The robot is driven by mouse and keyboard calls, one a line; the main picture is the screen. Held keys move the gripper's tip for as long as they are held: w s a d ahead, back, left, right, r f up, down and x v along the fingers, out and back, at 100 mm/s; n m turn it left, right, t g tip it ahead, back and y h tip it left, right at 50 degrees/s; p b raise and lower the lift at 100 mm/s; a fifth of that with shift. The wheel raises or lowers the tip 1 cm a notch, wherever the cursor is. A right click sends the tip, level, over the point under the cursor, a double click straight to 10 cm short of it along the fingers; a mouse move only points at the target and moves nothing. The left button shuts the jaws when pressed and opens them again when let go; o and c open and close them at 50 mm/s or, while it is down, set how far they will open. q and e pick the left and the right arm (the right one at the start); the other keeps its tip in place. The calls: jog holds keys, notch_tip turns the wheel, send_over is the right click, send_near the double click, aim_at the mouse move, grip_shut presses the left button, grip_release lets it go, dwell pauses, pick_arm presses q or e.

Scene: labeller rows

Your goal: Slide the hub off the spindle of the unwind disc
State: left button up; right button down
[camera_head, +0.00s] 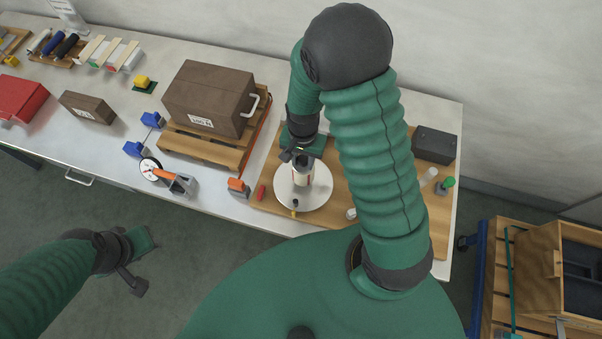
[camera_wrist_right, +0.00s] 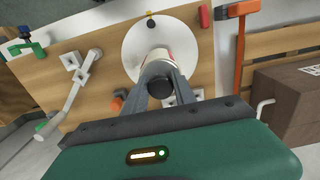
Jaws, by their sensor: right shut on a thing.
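The unwind disc (camera_head: 318,193) is a white round plate on a wooden board, and it also shows in the wrist view (camera_wrist_right: 136,45). The hub (camera_head: 302,178) is a pale upright cylinder with a reddish mark, standing over the disc. In the wrist view the hub (camera_wrist_right: 157,62) has a dark round end facing the camera. My right gripper (camera_head: 303,158) is shut on the hub, with its fingers (camera_wrist_right: 160,84) on either side. The spindle is hidden, and I cannot tell how far the hub sits on it. My left gripper (camera_head: 132,272) hangs over the floor, away from the table; its jaw opening is unclear.
A brown box (camera_head: 208,95) on a pallet stands left of the board. An orange-handled tool (camera_head: 238,187) and a red piece (camera_head: 262,192) lie close to the disc's left. A dark box (camera_head: 434,145) is at the board's right. A white bent arm (camera_wrist_right: 75,100) stands beside the disc.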

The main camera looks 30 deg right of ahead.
jog(key=shift+w+d+r+p, duration=0.15)
jog(key=shift+r+p, duration=0.2)
jog(key=shift+r, duration=0.4)
jog(key=c, duration=1.3)
grip_release()
jog(key=o, duration=0.4)
jog(key=shift+f, duration=0.15)
jog(key=shift+c, duration=0.2)
jog(key=shift+d, duration=0.15)
